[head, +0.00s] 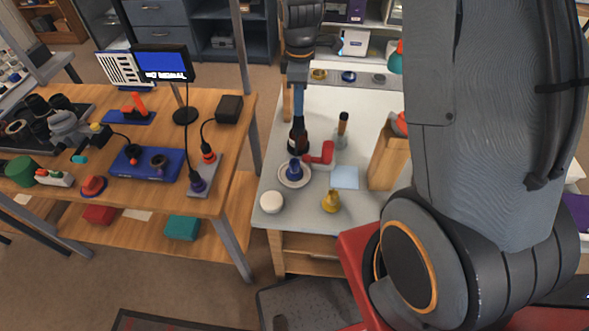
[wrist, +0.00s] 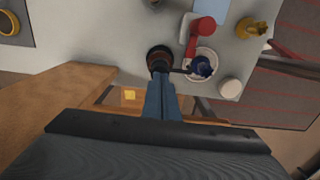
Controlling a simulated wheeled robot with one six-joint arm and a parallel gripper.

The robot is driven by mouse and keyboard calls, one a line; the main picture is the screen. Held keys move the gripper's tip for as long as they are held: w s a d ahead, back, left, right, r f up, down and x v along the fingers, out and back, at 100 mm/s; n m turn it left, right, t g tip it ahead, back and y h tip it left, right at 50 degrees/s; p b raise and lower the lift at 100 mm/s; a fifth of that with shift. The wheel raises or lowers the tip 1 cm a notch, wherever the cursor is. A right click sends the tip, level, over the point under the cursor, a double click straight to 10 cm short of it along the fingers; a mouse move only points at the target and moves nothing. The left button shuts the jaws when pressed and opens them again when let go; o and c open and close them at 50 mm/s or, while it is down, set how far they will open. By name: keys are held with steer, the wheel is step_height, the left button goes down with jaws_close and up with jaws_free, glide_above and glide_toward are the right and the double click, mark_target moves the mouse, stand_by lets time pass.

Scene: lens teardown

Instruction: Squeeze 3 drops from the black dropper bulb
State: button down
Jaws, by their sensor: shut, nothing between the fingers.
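A dark brown bottle (head: 298,142) stands on the white table, and its dark round top also shows in the wrist view (wrist: 158,56). A second, paler bottle (head: 341,138) with a tall black top (head: 343,117) stands to its right. I cannot tell for sure which top is the dropper bulb. My gripper (head: 299,121) has blue fingers, shut and empty, with tips at the brown bottle's top. In the wrist view the fingertips (wrist: 161,76) overlap the top's edge; contact is unclear. No drops are visible.
Beside the brown bottle are a white dish (head: 282,179) holding a blue piece (head: 294,168) and a red tool (head: 322,155). A white round piece (head: 272,202), yellow piece (head: 331,201) and light-blue square (head: 346,178) lie nearer. A wooden block (head: 386,160) stands right.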

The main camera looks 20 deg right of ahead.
step_height(320, 180, up, 6)
steer(key=p, duration=0.4)
steer(key=shift+p, duration=0.3)
stand_by(0.4)
steer(key=s+f+m+t+b, duration=0.1)
steer(key=s+f+m+b, duration=0.1)
steer(key=s+m+b, duration=0.7)
steer(key=s+m, duration=0.4)
steer(key=s, duration=0.3)
steer(key=shift+m, duration=0.3)
steer(key=shift+a, duration=0.1)
stand_by(1.4)
